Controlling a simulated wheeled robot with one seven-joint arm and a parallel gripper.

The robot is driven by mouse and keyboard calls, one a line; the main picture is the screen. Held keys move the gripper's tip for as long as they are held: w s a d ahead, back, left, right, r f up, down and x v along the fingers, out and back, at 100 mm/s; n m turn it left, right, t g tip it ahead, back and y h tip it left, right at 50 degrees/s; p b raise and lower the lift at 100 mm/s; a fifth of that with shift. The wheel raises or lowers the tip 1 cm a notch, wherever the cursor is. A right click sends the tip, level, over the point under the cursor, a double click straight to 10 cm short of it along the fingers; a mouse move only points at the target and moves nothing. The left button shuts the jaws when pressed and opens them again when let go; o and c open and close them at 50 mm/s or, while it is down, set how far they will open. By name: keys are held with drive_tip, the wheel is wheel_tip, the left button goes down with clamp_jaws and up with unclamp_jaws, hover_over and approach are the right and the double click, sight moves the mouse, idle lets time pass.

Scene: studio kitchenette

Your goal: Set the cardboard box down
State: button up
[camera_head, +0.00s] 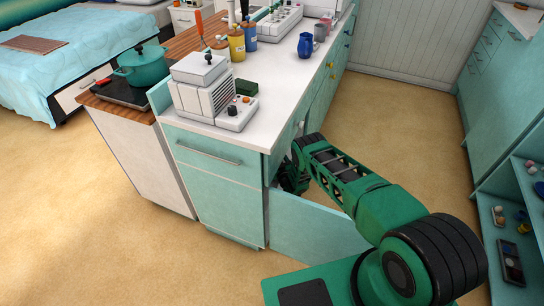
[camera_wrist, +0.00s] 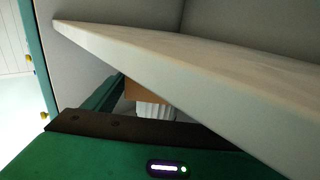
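A small brown patch that looks like the cardboard box (camera_wrist: 140,92) shows in the wrist view, below the slanting shelf board. Most of it is hidden by the board and by the dark edge of my gripper. In the head view the box is not visible. My gripper (camera_head: 290,177) is inside the lower cabinet behind the open door, mostly hidden by the counter and my arm. Its body also shows across the bottom of the wrist view (camera_wrist: 130,126). The fingertips are hidden, so I cannot tell whether they hold the box.
A pale shelf board (camera_wrist: 215,80) crosses close above my gripper. A white ribbed thing (camera_wrist: 153,109) shows just below the brown patch. The teal cabinet door (camera_head: 315,228) stands open beside my arm. The counter (camera_head: 285,85) above holds an appliance (camera_head: 205,90) and jars. The floor (camera_head: 405,120) beyond is clear.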

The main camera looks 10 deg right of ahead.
idle(0.3)
drive_tip(key=s, duration=0.4)
drive_tip(key=s+d, duration=0.1)
drive_tip(key=s, duration=0.3)
drive_tip(key=s+d, duration=0.1)
drive_tip(key=s, duration=0.3)
drive_tip(key=shift+r, duration=0.1)
drive_tip(key=shift+w, duration=0.1)
